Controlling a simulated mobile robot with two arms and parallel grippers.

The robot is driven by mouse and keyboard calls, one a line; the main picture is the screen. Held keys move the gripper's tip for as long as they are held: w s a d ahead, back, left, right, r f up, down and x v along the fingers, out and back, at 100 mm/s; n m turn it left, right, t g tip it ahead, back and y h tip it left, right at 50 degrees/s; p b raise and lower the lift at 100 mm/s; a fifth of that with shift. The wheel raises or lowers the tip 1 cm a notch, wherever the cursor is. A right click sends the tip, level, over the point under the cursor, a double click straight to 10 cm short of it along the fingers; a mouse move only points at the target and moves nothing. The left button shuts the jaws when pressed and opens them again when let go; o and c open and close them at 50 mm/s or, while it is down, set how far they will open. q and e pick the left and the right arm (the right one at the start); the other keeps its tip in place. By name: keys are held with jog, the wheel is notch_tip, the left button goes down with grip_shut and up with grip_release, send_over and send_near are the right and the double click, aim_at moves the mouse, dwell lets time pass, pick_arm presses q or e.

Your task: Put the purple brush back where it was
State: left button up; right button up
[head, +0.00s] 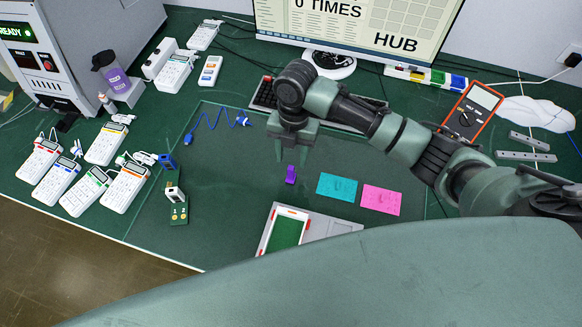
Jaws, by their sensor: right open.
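The purple brush (291,174) is a small purple block-like piece on the dark green mat near the middle of the head view. My right gripper (292,158) points down just above and behind it in the picture, with its fingers apart. The brush shows just below the fingertips, and I see no finger closed on it. Whether it stands or lies is too small to tell. My left gripper is not in view.
A cyan note (337,187) and a pink note (381,200) lie right of the brush. A grey fixture with a green panel (287,232) is in front. Several white keypads (83,190) stand left. A keyboard (264,94) and monitor (355,20) are behind. Bare mat lies left of the brush.

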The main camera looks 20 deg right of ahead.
notch_tip(320, 180, up, 4)
jog(key=shift+w+d+f, duration=0.15)
jog(key=shift+f, duration=0.05)
dwell(0.5)
